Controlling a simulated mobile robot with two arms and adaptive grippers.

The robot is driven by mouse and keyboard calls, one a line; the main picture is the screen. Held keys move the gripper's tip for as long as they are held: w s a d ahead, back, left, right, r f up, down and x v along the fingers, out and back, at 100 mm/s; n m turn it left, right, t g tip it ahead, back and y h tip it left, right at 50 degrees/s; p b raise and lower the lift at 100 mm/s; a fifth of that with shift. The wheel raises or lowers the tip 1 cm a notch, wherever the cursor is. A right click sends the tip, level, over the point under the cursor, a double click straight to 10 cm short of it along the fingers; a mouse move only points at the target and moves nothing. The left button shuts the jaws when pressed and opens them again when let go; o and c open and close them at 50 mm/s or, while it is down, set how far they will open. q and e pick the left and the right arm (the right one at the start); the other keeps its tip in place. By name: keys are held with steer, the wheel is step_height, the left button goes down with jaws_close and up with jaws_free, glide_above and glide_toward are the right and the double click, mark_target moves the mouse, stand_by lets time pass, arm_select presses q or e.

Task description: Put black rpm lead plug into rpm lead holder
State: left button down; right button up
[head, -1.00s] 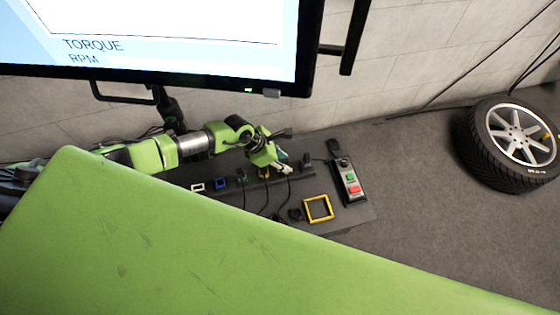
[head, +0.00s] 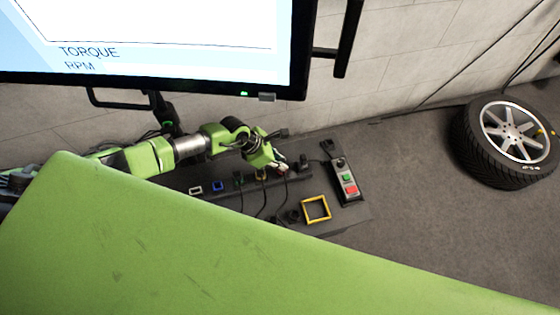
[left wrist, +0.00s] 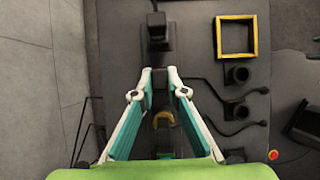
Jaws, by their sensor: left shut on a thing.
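My left gripper (head: 279,167) reaches over the dark bench from the left. Its fingers (left wrist: 160,74) come together in the left wrist view, shut on a small dark thing (left wrist: 160,80), apparently the black rpm lead plug. The fingers hide most of it. A black upright block (left wrist: 157,32) stands just beyond the fingertips; it also shows right of the gripper in the head view (head: 305,161). I cannot tell for sure whether it is the rpm lead holder. My right gripper is not in view.
The bench carries a yellow square frame (head: 316,209), a control box (head: 346,181) with green and red buttons, and white (head: 195,190) and blue (head: 218,186) holders. Black cables (head: 262,200) run over its front.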

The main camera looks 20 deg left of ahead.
arm_select(q)
steer(key=shift+r+p, duration=1.3)
steer(key=shift+r, duration=0.3)
steer(key=s+d+p, duration=0.8)
steer(key=s+p, duration=0.3)
steer(key=s, duration=0.1)
steer(key=shift+s+d, duration=0.35)
steer(key=shift+s, duration=0.05)
stand_by(0.9)
steer(key=shift+f, duration=0.1)
steer(key=shift+f+b, duration=1.65)
steer(key=shift+f, duration=0.2)
steer(key=shift+f, duration=0.2)
